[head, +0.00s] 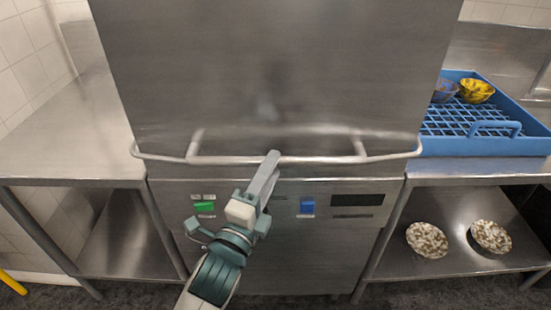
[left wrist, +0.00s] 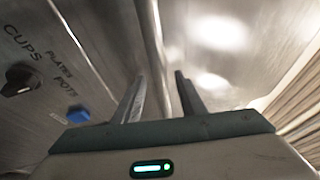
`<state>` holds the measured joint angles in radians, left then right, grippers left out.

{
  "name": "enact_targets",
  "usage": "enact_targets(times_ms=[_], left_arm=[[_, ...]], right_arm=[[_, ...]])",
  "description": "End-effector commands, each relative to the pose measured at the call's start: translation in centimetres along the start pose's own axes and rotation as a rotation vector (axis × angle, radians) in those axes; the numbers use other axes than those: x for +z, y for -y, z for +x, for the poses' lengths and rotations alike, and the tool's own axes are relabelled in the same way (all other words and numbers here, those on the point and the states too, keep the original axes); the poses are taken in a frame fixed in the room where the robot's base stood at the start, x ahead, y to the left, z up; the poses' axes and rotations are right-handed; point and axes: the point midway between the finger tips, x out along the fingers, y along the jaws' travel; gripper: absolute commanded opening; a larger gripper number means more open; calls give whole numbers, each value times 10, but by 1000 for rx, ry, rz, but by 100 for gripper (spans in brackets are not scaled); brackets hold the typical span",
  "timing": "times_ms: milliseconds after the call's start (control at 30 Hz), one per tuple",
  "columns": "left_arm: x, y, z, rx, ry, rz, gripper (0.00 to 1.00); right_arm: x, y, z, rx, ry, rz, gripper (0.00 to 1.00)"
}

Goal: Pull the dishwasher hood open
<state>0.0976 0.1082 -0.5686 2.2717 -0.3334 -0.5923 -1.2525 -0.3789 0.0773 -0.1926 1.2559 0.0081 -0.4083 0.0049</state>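The dishwasher hood (head: 270,70) is a large steel box front. It is down, with its lower edge at the top of the control panel (head: 335,200). Its handle (head: 225,160) is a pale horizontal bar along that lower edge. My left gripper (head: 272,158) is at the middle of the handle, with its fingertips at the bar. In the left wrist view the two fingers (left wrist: 160,90) are apart, and the bar (left wrist: 152,40) runs between them. I cannot tell whether either finger touches it. My right gripper is in neither view.
A bare steel counter (head: 70,135) stands on the left. On the right counter is a blue dish rack (head: 470,145) holding a yellow bowl (head: 477,90) and a bluish bowl (head: 444,91). Two speckled bowls (head: 427,240) (head: 491,236) sit on the shelf below. Green and blue buttons mark the panel.

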Motion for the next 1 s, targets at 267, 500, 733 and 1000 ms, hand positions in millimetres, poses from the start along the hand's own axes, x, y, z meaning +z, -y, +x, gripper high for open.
enact_targets(times_ms=[267, 500, 733, 1000], left_arm=[[0, 0, 27, 0, 0, 1, 37], [0, 0, 30, 0, -1, 1, 37], [0, 0, 30, 0, 0, 1, 13], [0, 0, 30, 1, -1, 1, 0]], right_arm=[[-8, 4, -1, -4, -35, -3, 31], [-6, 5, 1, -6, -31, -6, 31], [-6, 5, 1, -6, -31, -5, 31], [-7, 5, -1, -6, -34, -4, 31]])
